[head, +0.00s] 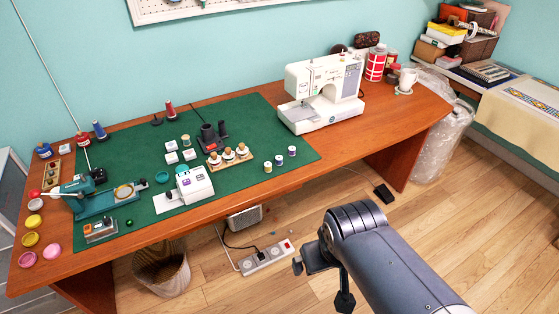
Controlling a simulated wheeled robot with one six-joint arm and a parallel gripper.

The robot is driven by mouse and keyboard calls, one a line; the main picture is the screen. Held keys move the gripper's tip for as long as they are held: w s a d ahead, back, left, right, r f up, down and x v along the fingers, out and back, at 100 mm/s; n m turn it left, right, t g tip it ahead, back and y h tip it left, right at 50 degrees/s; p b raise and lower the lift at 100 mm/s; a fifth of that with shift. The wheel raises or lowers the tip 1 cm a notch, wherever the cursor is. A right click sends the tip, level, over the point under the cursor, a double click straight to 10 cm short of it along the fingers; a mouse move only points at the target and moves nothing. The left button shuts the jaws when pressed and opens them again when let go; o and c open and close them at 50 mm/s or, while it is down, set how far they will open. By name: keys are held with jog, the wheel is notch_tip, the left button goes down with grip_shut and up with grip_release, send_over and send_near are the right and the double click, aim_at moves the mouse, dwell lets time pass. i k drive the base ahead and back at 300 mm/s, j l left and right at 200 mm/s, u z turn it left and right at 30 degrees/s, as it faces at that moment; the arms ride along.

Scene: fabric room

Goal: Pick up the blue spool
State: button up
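A blue spool (99,130) stands upright near the back left edge of the green mat (135,150). A second blue spool-like item (45,151) stands at the desk's far left. Small pale spools (279,161) stand in a row near the mat's right front, one with a bluish band. My gripper (318,260) is at the lower middle, in front of the desk and well apart from the spools. Its fingers are dark and small here, so I cannot tell whether it is open, and I see nothing held.
Red spools (171,109) stand near the blue one. A white sewing machine (324,90), a small white machine (194,186) and a teal machine (95,198) stand on the wooden desk (385,120). A power strip (265,258) and a basket (161,268) are on the floor.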

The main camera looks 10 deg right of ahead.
aim_at(278, 159)
jog(key=i+l+u, duration=0.15)
jog(key=i+l, duration=1.25)
